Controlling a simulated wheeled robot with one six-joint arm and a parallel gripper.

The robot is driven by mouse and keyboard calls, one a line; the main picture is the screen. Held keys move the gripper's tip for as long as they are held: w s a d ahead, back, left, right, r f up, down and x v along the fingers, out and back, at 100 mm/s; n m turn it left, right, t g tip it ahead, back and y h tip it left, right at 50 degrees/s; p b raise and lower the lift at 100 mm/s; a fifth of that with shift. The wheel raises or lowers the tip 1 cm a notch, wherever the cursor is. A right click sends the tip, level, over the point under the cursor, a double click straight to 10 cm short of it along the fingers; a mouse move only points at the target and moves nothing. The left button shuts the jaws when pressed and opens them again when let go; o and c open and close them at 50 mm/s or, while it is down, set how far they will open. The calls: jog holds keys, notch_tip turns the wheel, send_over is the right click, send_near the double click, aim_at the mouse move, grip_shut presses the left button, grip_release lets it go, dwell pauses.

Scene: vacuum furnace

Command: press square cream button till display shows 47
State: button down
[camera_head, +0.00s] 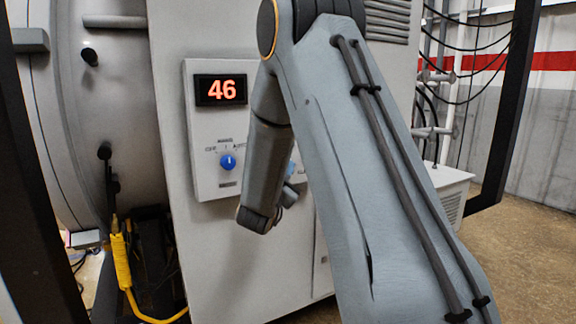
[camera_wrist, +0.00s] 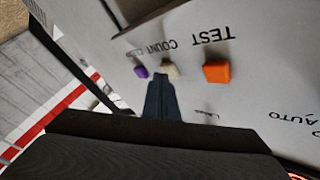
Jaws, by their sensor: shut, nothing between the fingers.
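The display (camera_head: 221,90) on the control panel shows 46 in red-orange digits. The square cream button (camera_wrist: 170,70) is in the wrist view, under the upside-down word COUNT. My gripper (camera_wrist: 161,84) is shut and empty. Its tip lies right by the cream button in the picture, slightly toward its purple neighbour. I cannot tell whether it touches the button. In the head view my arm hides the cream button and the gripper's tips.
A purple button (camera_wrist: 141,71) and a larger orange button (camera_wrist: 217,71), near the word TEST, flank the cream one closely. A blue knob (camera_head: 227,162) sits below the display. A yellow cable (camera_head: 122,262) hangs at the lower left.

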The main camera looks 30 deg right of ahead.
jog(key=shift+s, duration=0.85)
jog(key=shift+s+d+p, duration=0.1)
jog(key=shift+s+p, duration=0.4)
jog(key=shift+s, duration=2)
